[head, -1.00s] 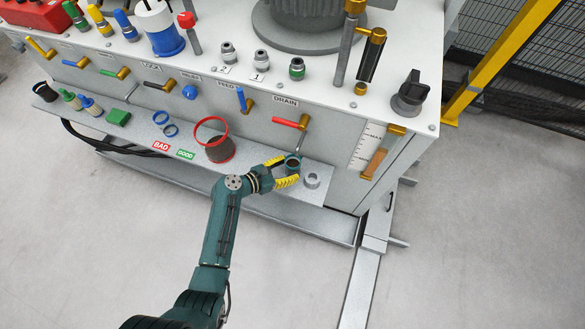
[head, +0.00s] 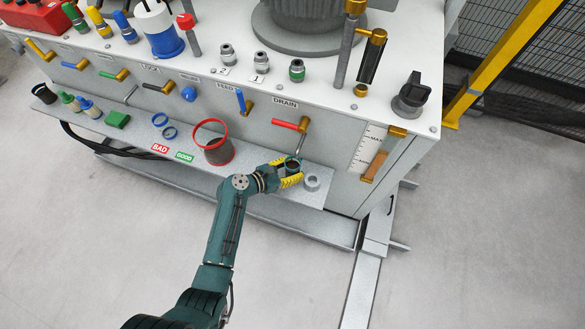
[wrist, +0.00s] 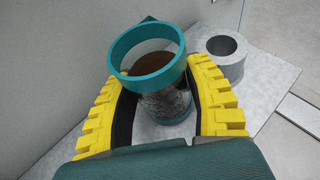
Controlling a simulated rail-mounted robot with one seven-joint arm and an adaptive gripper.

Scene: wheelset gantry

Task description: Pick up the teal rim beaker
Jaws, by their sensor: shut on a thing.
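The teal rim beaker (wrist: 163,106) is a clear cup with a teal rim, a teal base and some dark content, seen in the wrist view. My gripper (wrist: 160,105) has yellow ribbed fingers, one on each side of the beaker. The fingers are closed against its walls below the rim. In the head view my gripper (head: 291,173) reaches the beaker from the front left.
A grey metal ring (head: 312,183) stands close to the right of the beaker. A red-rimmed beaker (head: 218,152) is to the left on the shelf (head: 258,176). The machine's front wall and the red drain lever (head: 287,124) are just behind and above.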

